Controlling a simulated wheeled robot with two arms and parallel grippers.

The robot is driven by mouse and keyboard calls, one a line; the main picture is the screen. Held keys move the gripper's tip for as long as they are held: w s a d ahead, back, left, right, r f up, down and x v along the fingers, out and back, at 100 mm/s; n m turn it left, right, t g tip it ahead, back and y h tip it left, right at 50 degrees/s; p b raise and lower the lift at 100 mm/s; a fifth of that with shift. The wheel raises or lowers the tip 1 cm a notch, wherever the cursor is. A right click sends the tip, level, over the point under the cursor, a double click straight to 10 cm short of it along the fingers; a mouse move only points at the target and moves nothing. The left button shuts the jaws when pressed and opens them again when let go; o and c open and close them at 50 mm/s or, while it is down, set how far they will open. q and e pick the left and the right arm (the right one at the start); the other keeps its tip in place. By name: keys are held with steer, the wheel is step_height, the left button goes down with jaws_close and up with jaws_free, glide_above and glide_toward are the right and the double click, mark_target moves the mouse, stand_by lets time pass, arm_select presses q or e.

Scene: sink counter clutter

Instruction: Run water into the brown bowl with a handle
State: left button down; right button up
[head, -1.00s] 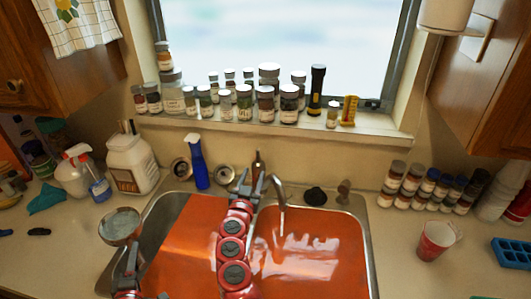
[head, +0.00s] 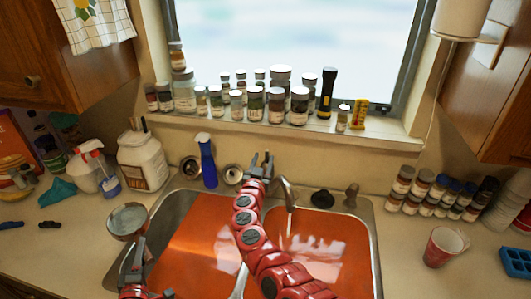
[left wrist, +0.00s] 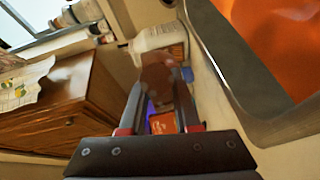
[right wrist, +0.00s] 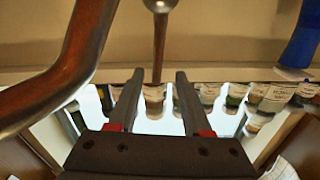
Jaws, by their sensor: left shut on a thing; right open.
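The brown bowl with a handle (head: 127,221) is held left of the sink's left edge; its grey inside faces up. My left gripper (head: 134,262) is shut on it. In the left wrist view the brown bowl (left wrist: 158,82) shows between the fingers. My right gripper (head: 262,160) is open and raised behind the sink, just left of the faucet (head: 288,193). In the right wrist view the open fingers (right wrist: 158,85) have a thin upright metal rod (right wrist: 160,45) between them; I cannot tell whether they touch it. I see no clear water stream.
The double sink (head: 374,262) has orange basins. A blue spray bottle (head: 207,160) and a white jug (head: 142,162) stand behind its left side. A red cup (head: 441,247) and spice jars (head: 402,187) stand on the right. My right arm crosses above the sink divider.

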mark_target(266, 154)
steer(key=w, duration=0.3)
steer(key=shift+d, duration=0.4)
steer(key=shift+w+d+r+b, duration=0.2)
steer(key=shift+w+b, duration=0.1)
steer(key=shift+w, duration=0.3)
jaws_close()
stand_by(0.7)
